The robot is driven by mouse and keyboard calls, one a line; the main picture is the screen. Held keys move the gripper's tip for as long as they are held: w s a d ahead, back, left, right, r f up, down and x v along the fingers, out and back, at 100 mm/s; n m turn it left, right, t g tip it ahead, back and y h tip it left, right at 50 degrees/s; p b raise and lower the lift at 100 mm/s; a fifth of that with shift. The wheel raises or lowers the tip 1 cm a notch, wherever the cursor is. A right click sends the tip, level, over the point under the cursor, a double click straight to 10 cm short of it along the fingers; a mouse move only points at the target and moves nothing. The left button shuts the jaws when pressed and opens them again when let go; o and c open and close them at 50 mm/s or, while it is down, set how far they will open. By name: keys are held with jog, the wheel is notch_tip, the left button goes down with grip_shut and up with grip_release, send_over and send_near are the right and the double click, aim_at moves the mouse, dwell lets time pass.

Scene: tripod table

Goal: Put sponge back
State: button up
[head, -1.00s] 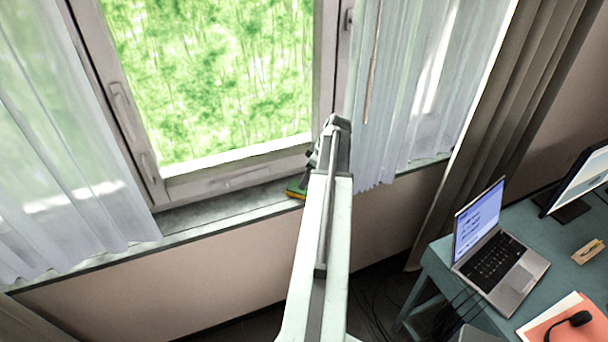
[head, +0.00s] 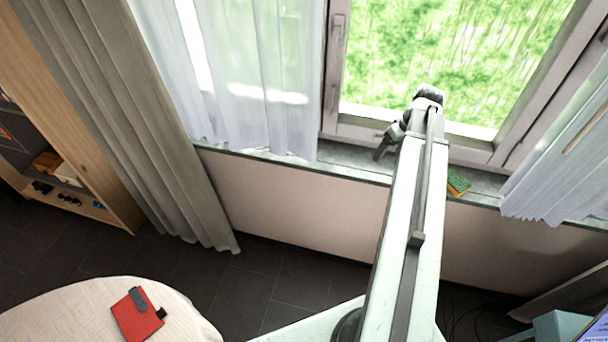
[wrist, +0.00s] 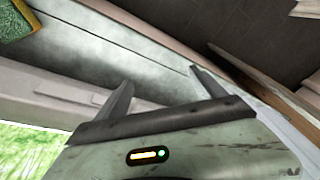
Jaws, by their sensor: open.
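The sponge (head: 458,184), green and yellow, lies on the grey window sill (head: 345,158), just right of my arm in the head view. Part of it also shows at the top left corner of the wrist view (wrist: 14,30). My gripper (head: 380,153) is over the sill, left of the sponge and apart from it. In the wrist view my gripper (wrist: 160,77) has its two fingers spread, with nothing between them and bare sill beyond.
White curtains (head: 265,80) hang at the sill on both sides of the window (head: 450,60). A round table (head: 70,315) with a red notebook (head: 137,314) stands at lower left. A wooden shelf (head: 85,140) is at far left. Dark floor between is clear.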

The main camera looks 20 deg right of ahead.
jog(key=w+a+m+g+h, duration=0.1)
jog(key=w+a+g, duration=0.1)
jog(key=a, duration=3.4)
jog(key=shift+w+f+h, duration=0.25)
jog(key=shift+f+h, duration=0.05)
jog(key=shift+a, duration=0.1)
